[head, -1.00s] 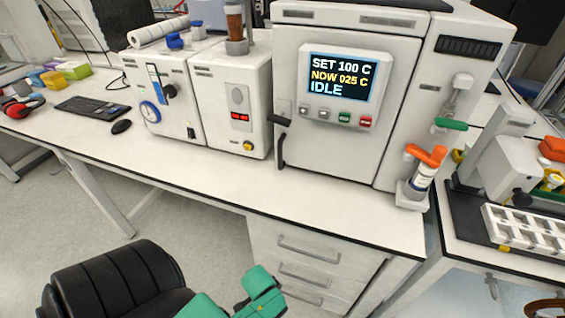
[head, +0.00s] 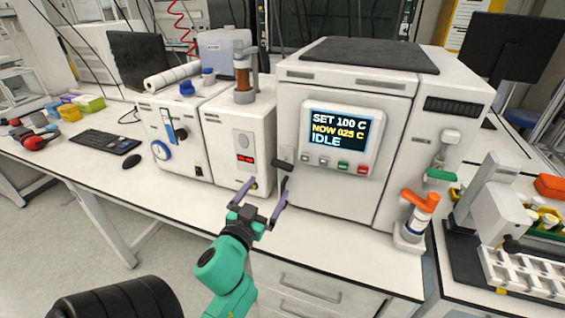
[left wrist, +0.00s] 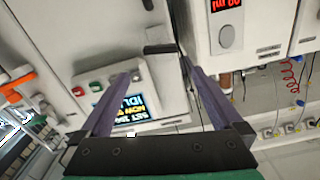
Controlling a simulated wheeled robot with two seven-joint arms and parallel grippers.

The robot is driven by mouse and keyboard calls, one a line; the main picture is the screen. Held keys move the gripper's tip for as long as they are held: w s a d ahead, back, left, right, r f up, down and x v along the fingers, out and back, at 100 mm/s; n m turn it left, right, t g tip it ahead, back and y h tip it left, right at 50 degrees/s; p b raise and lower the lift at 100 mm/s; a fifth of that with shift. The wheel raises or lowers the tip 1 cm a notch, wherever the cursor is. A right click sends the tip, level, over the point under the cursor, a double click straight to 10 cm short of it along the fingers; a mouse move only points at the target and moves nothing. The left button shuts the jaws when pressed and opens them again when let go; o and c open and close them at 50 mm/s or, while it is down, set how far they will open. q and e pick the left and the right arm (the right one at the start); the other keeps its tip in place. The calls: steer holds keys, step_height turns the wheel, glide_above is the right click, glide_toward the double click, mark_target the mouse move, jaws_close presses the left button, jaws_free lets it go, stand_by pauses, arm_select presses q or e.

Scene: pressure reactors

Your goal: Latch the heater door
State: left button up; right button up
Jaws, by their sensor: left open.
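The heater is the large white cabinet whose front door (head: 345,195) looks closed; its screen (head: 340,131) reads SET 100 C, NOW 025 C, IDLE. A dark latch piece (head: 282,165) sits at the door's left edge and also shows in the left wrist view (left wrist: 160,49), between the finger lines. I cannot tell if it is engaged. The dark door handle below it is partly hidden by my right-hand finger. My left gripper (head: 269,190) is open and empty, just in front of and below the latch. I see no contact. My right gripper is not in view.
A white unit with a red readout (head: 243,160) stands close to the heater's left. White drawers (head: 300,285) are under the bench. A strip of bare bench top (head: 345,242) lies before the heater.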

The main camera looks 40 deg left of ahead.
mark_target(283, 168)
arm_select(q)
steer(key=p+x, duration=0.2)
steer(key=x, duration=1)
steer(key=shift+a+p, duration=0.1)
steer(key=shift+p, duration=0.2)
steer(key=c, duration=1.2)
steer(key=shift+m, duration=0.4)
steer(key=m, duration=0.3)
steer(key=shift+f, duration=0.1)
steer(key=m+b, duration=0.1)
steer(key=m, duration=0.3)
steer(key=shift+f, duration=0.1)
steer(key=m, duration=0.4)
steer(key=shift+d+f+m, duration=0.1)
steer(key=shift+m, duration=0.9)
steer(key=shift+d+f+m, duration=0.1)
steer(key=shift+d+m, duration=0.05)
steer(key=shift+m, duration=0.85)
